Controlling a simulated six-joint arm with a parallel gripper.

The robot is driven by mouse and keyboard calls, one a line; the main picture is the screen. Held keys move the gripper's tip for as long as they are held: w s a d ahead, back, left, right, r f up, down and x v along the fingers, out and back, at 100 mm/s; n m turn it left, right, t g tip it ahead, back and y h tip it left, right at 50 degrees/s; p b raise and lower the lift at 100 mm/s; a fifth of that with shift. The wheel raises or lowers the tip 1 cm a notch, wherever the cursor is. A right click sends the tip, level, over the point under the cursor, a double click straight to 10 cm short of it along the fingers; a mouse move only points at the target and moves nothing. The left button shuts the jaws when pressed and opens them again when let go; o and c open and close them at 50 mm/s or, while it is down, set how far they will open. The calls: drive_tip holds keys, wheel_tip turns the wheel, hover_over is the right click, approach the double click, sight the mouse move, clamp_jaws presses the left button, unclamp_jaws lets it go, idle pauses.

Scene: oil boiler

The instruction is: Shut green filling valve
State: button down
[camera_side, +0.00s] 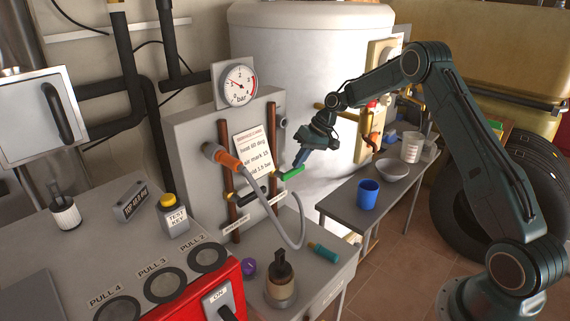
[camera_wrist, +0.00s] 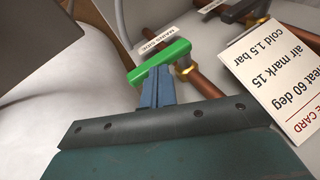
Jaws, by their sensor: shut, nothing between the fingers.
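The green valve lever (camera_side: 291,173) sits on the right-hand copper pipe of the grey panel and sticks out to the right of it. In the wrist view the green lever (camera_wrist: 160,60) lies across the picture, with a brass fitting at its right end. My gripper (camera_side: 301,157) is just above the lever in the side view. In the wrist view the blue fingers of my gripper (camera_wrist: 154,88) are shut together with nothing between them. Their tips are right at the lever's lower edge; I cannot tell whether they touch it.
A black valve lever (camera_side: 251,196) is close by at the left. A grey hose (camera_side: 273,200) loops in front of the panel. A gauge (camera_side: 238,85) and an instruction card (camera_side: 255,152) are above. A side table with a blue cup (camera_side: 367,194) stands at the right.

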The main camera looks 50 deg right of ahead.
drive_tip(key=shift+r, duration=0.1)
drive_tip(key=w+v, duration=0.1)
drive_tip(key=v, duration=1.2)
drive_tip(key=shift+d, duration=0.4)
drive_tip(key=shift+a+r, duration=0.1)
drive_tip(key=shift+r, duration=0.05)
